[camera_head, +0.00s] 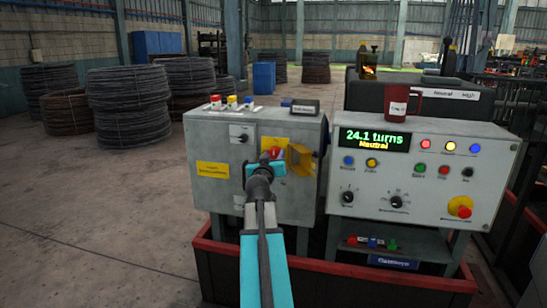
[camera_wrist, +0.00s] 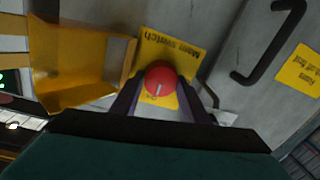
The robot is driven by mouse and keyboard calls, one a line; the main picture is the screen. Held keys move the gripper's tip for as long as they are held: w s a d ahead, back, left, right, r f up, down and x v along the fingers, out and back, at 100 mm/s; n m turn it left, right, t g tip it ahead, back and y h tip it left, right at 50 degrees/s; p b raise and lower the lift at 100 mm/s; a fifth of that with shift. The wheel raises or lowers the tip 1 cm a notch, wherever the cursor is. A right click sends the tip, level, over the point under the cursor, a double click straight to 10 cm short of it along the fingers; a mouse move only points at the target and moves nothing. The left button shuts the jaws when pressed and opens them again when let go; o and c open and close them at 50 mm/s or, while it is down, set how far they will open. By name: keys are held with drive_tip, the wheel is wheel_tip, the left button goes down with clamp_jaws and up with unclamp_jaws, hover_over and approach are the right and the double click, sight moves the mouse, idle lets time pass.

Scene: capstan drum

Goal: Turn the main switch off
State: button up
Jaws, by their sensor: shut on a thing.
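The main switch is a round red knob (camera_wrist: 160,76) on a yellow plate (camera_wrist: 172,50) that reads "Main switch", upside down in the wrist view. A short white mark shows on the knob's lower part; the small lettering by it is too blurred to read. My gripper (camera_wrist: 160,92) is shut on the knob, with one dark finger on each side. In the head view my gripper (camera_head: 266,167) reaches the front of the left grey cabinet (camera_head: 215,150) and hides part of the switch. A bit of red knob (camera_head: 274,152) shows above it.
A yellow cover (camera_head: 299,158) sticks out just right of the switch; it also shows at left in the wrist view (camera_wrist: 75,65). A dark handle (camera_wrist: 270,42) is on the other side. The right console (camera_head: 420,170) displays "24.1 turns, Neutral". A red barrier (camera_head: 340,278) runs below.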

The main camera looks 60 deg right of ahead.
drive_tip(key=shift+n, duration=0.4)
drive_tip(key=n+p, duration=0.1)
drive_tip(key=n, duration=0.3)
drive_tip(key=shift+r, duration=0.1)
drive_tip(key=n+p, duration=0.1)
drive_tip(key=n, duration=0.3)
drive_tip(key=shift+w+p, duration=0.15)
drive_tip(key=shift+p, duration=0.25)
drive_tip(key=n+p, duration=0.2)
drive_tip(key=n, duration=0.3)
drive_tip(key=shift+g, duration=0.4)
drive_tip(key=shift+n+p, duration=0.65)
drive_tip(key=shift+n, duration=1.05)
drive_tip(key=shift+f+g, duration=0.2)
drive_tip(key=shift+g, duration=0.1)
drive_tip(key=o, duration=1.1)
drive_tip(key=shift+c, duration=0.2)
drive_tip(key=shift+a, duration=0.15)
